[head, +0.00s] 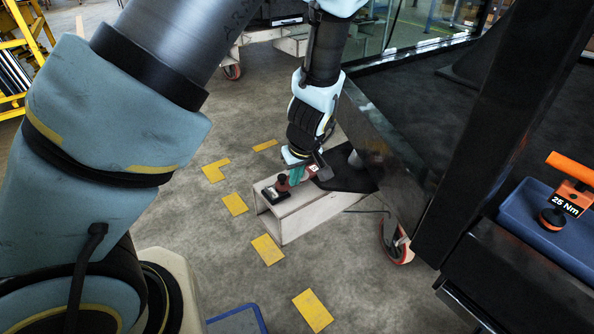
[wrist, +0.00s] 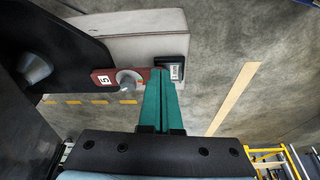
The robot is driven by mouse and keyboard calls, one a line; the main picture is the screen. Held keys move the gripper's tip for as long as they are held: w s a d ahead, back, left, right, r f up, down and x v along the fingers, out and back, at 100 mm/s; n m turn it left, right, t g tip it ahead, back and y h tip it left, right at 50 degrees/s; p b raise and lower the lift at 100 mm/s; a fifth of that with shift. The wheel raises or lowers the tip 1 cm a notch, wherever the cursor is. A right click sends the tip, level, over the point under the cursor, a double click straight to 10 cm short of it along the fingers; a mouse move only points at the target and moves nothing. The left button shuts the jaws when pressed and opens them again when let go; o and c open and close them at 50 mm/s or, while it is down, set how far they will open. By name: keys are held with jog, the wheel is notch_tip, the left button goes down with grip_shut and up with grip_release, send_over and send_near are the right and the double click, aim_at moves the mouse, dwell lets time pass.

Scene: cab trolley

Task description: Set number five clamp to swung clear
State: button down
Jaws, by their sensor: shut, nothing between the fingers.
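The number five clamp (wrist: 105,77) is a red bar with a white "5" label and a grey bolt head (wrist: 128,80) through it. In the wrist view its left end lies at the tip of a black plate (wrist: 75,40), apparently over it. In the head view the clamp (head: 313,169) is partly hidden by my gripper (head: 296,178). My gripper, with teal fingers (wrist: 160,95), is shut and empty. The fingertips are at the bar's right end, seemingly against it. A small black block (wrist: 182,69) with a white label is just right of the fingertips.
The clamp is on a pale beam (head: 305,215) beside the black trolley (head: 385,150). A grey cone (wrist: 34,67) stands on the plate. An orange "25 Nm" tool (head: 570,190) rests in a blue tray (head: 530,215) at right. Floor with yellow marks (head: 267,249) is open at left.

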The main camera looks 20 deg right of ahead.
aim_at(285, 187)
jog(key=x, duration=0.4)
jog(key=shift+w, duration=1.2)
jog(key=shift+w+f, duration=0.15)
jog(key=shift+w, duration=0.55)
